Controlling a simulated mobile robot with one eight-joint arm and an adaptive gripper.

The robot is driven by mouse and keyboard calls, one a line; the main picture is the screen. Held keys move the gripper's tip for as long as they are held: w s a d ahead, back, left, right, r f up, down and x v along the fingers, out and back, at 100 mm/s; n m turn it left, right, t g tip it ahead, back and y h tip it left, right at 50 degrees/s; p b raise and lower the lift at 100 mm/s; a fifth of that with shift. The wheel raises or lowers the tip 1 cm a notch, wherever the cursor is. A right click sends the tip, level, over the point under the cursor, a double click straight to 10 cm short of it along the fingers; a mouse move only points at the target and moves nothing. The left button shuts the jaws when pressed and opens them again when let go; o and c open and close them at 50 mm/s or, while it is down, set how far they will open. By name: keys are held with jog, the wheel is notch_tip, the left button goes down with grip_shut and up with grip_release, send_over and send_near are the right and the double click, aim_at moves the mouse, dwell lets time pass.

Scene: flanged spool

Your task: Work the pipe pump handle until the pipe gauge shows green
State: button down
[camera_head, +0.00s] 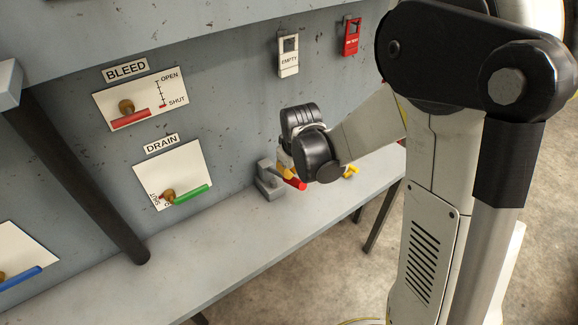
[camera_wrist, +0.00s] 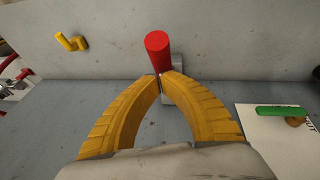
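A red handle (camera_head: 295,183) sticks out from a grey bracket (camera_head: 270,182) on the bench against the wall; I take it as the pump handle, though no label shows. In the wrist view the red handle (camera_wrist: 157,48) is upright in the picture, just past my fingertips. My gripper (camera_wrist: 161,82) has yellow fingers whose tips come together at the handle's lower end, near the bracket. Whether they pinch the handle or only touch it is unclear. In the head view my gripper (camera_head: 286,172) is partly hidden by its black knuckles. I see no gauge marked as the pipe gauge.
A white EMPTY tag (camera_head: 289,62) and a red tag (camera_head: 351,37) hang on the wall. BLEED (camera_head: 129,115) and DRAIN (camera_head: 184,194) levers are at left, beside a dark slanted bar (camera_head: 85,185). A yellow lever (camera_head: 350,172) sits right of the handle. The front bench is clear.

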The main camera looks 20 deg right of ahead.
dwell(0.3)
jog(key=shift+s+d+f+t+b, duration=0.15)
jog(key=shift+s+f+t+b, duration=0.35)
jog(key=shift+b, duration=0.4)
jog(key=shift+s+d+f+t+b, duration=0.1)
jog(key=shift+s+f+t+b, duration=0.2)
jog(key=shift+f+b, duration=0.5)
notch_tip(320, 180, down, 8)
jog(key=s+t+b, duration=0.1)
jog(key=s+b, duration=0.1)
jog(key=b, duration=0.7)
jog(key=shift+s+d+y, duration=0.2)
jog(key=shift+d+y, duration=0.2)
jog(key=shift+r, duration=0.2)
